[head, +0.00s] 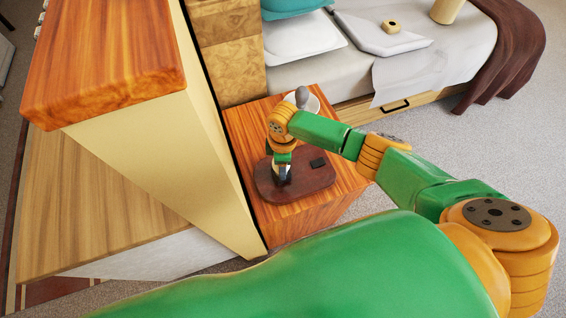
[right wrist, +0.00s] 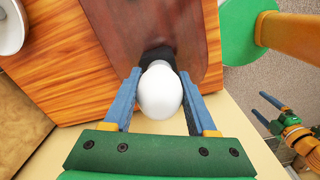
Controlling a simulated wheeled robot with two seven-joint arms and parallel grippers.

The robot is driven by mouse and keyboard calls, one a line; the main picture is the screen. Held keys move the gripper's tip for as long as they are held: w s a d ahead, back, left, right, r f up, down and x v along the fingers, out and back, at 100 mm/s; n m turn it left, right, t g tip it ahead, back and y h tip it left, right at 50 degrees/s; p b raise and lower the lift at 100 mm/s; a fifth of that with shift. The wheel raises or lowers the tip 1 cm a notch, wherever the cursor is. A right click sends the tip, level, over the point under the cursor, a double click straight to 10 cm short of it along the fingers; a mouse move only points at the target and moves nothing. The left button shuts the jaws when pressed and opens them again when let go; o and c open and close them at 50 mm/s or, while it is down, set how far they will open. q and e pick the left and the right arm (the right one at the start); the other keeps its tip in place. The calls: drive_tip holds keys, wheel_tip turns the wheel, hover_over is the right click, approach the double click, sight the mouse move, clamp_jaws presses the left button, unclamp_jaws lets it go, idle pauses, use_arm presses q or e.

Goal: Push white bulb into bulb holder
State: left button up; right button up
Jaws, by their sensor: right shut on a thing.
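A white bulb (right wrist: 161,90) sits between the two blue fingers of my right gripper (right wrist: 161,88), which is shut on it. In the right wrist view the bulb's far end overlaps the black bulb holder (right wrist: 157,55) on a dark brown board (right wrist: 142,20). How deep the bulb sits in the holder is hidden. In the head view my right gripper (head: 283,176) points down over the left part of the board (head: 300,190), and the bulb is mostly hidden there. My left gripper (right wrist: 260,104) shows small at the right of the wrist view, apart from everything, its fingers spread.
The board lies on an orange wooden bedside table (head: 337,203). A tall cream panel with a wooden top (head: 105,60) stands close on the left. A bed (head: 400,72) is behind. A black square (head: 318,163) is on the board's right part. Carpet is free at right.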

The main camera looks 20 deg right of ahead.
drive_tip(key=shift+s+f, duration=0.1)
drive_tip(key=shift+f, duration=0.05)
drive_tip(key=o, duration=1.5)
drive_tip(key=shift+o, duration=0.2)
wheel_tip(320, 180, up, 7)
drive_tip(key=p, duration=0.7)
drive_tip(key=shift+p, duration=0.35)
